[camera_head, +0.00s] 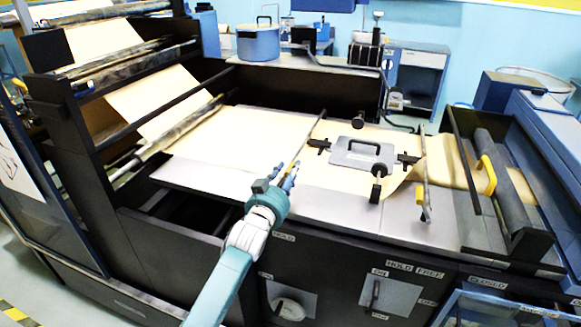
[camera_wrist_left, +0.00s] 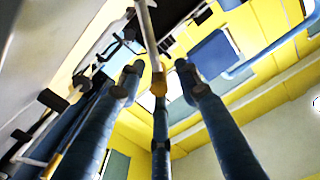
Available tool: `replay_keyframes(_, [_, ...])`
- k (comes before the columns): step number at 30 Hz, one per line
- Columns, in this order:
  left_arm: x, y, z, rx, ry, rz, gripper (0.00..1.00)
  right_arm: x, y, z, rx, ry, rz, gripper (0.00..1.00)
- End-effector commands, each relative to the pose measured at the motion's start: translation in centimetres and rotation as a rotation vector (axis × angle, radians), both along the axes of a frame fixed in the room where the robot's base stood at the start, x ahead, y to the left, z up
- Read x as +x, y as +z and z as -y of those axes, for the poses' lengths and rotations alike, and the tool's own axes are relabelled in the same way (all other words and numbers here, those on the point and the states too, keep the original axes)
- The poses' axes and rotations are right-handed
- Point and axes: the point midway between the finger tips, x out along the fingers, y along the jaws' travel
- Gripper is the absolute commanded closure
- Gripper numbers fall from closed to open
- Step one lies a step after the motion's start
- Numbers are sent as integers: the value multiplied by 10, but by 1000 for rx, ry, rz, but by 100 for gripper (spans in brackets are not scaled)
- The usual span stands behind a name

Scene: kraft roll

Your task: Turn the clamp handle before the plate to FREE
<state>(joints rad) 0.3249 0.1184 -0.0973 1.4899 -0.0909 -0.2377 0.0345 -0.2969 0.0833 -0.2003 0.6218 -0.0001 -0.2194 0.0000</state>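The grey plate (camera_head: 352,155) with a black grip lies on the brown paper in the head view. A thin clamp bar (camera_head: 312,133) runs across the paper left of the plate, and its near end is hidden by my left gripper (camera_head: 289,176). In the left wrist view a pale rod with a yellow end (camera_wrist_left: 158,84) shows between the gripper's blue fingers (camera_wrist_left: 157,92). The fingers are spread apart; I cannot tell whether they touch the rod. A HOLD label (camera_head: 284,237) is on the front face below; its FREE mark is hidden by my arm. My right gripper is not in view.
A black knob on a post (camera_head: 378,172) stands in front of the plate. A blue pot (camera_head: 258,42) stands at the back.

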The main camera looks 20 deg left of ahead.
Motion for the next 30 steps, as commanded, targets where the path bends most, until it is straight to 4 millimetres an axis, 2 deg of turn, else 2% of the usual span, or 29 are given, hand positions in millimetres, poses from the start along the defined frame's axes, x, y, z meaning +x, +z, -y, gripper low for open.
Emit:
replay_keyframes(6, [14,0,1,0,-1,0,66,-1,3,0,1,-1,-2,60])
replay_keyframes(14, [15,0,1,0,-1,0,66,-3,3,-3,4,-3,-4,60])
replay_keyframes(15, [15,-1,1,0,-1,0,68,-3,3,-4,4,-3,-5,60])
replay_keyframes(20, [15,-1,1,0,-1,0,100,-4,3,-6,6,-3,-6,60])
replay_keyframes(30, [18,0,0,-10,0,2,100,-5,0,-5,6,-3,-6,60])
